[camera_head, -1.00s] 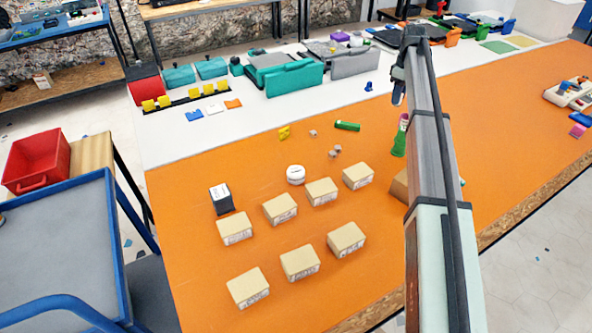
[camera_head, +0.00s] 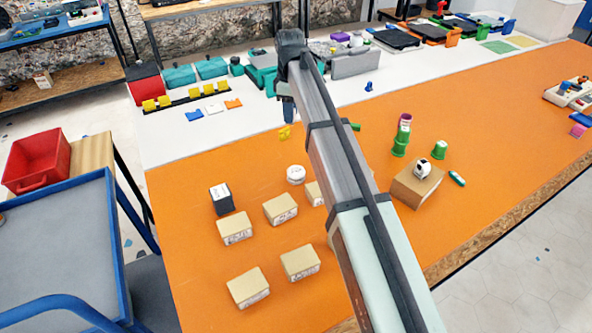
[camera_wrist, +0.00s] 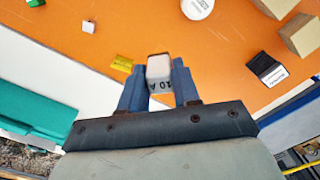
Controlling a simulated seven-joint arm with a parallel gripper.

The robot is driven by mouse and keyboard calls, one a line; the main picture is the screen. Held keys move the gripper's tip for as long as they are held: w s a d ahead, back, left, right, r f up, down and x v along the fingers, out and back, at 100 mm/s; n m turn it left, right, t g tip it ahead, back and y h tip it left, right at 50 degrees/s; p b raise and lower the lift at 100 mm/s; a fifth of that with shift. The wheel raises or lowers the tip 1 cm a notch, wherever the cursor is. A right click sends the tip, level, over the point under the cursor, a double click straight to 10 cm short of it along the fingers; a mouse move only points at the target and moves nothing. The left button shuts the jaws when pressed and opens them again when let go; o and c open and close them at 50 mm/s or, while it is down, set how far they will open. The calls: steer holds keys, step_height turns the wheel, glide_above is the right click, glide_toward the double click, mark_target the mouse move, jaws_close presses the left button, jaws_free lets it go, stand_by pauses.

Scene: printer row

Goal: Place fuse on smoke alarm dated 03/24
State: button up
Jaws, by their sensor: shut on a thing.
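My gripper (camera_head: 288,110) is above the orange table, near its edge with the white strip. In the wrist view, my gripper (camera_wrist: 158,72) has its blue fingers shut on a small pale block marked "10 A", the fuse (camera_wrist: 158,66). The fuse cannot be made out in the head view. A round white disc (camera_head: 296,174), likely a smoke alarm, lies on the orange table; it also shows at the top edge of the wrist view (camera_wrist: 197,7), apart from the fuse. Its writing is too small to read, so I cannot confirm a date.
Several cardboard boxes (camera_head: 280,209) and a dark box with a white label (camera_head: 220,198) stand near the disc. A yellow piece (camera_head: 285,132) lies close to my gripper. Green cups (camera_head: 400,147) and a box (camera_head: 405,190) bearing a white-and-black object (camera_head: 422,169) stand right.

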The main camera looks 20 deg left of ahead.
steer(key=s+d+f, duration=0.1)
steer(key=s+d, duration=0.2)
steer(key=s, duration=0.4)
glide_above(296, 170)
steer(key=shift+f, duration=5.1)
steer(key=shift+f, duration=0.15)
steer(key=o, duration=1)
steer(key=shift+o, duration=0.2)
step_height(296, 170, up, 12)
